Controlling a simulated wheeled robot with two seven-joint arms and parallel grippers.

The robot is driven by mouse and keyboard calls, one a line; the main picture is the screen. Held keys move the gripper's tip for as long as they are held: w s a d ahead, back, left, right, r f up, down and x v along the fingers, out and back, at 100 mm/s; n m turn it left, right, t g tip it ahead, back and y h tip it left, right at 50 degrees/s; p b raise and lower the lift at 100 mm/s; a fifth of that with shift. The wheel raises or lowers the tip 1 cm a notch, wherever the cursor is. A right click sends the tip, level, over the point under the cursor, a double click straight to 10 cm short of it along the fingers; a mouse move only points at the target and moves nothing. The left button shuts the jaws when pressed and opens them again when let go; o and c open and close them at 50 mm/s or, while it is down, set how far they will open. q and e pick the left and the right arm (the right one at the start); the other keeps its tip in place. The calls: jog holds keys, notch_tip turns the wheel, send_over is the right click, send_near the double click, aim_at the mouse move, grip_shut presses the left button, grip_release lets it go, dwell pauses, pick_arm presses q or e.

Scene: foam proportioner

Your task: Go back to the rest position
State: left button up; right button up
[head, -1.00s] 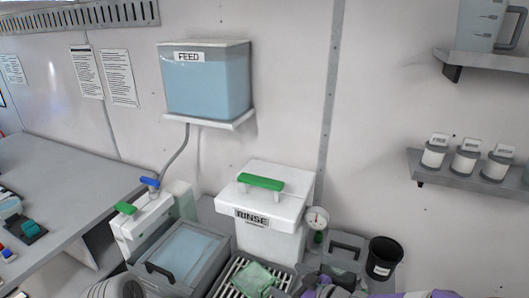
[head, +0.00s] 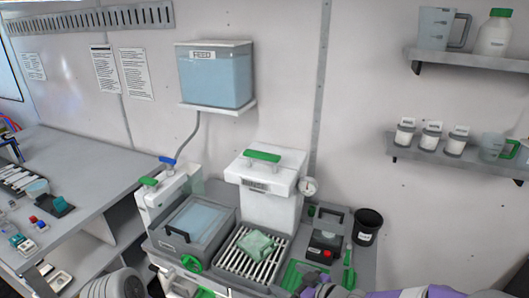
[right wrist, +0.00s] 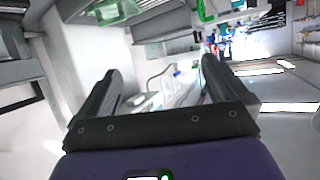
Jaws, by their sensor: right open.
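My right gripper (right wrist: 158,85) is open in the right wrist view, its two dark fingers apart with nothing held between them. In the head view only purple and pale parts of my right arm show along the bottom right edge, in front of the bench. My left gripper does not show. The white RINSE box (head: 268,200) with its green handle stands on the bench. A green cloth (head: 257,244) lies on the slatted grate (head: 237,262) in front of it. The FEED tank (head: 214,76) sits on a wall shelf above.
A lidded grey basin (head: 197,222) stands left of the grate. A black cup (head: 367,227) and a dark box with a red button (head: 325,247) are at the right. Wall shelves hold a jug (head: 436,28) and several labelled cups (head: 431,136). A side counter (head: 85,165) is at left.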

notch_tip(320, 180, down, 10)
jog(key=m+g+h+b, duration=0.1)
jog(key=m+b, duration=0.1)
jog(key=m, duration=0.1)
pick_arm(q)
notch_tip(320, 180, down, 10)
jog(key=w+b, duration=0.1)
jog(key=b, duration=0.6)
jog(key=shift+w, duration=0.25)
pick_arm(e)
jog(key=s+d+f+m+g+h, duration=0.1)
jog(key=s+f+m+g, duration=0.3)
jog(key=s+f, duration=0.6)
jog(key=s+d+f+m+g+h, duration=0.1)
jog(key=s+f+m+g+h, duration=0.2)
jog(key=s+f, duration=0.6)
notch_tip(320, 180, down, 9)
jog(key=shift+s+m+g, duration=0.4)
jog(key=shift+m+g, duration=0.1)
jog(key=shift+g, duration=0.1)
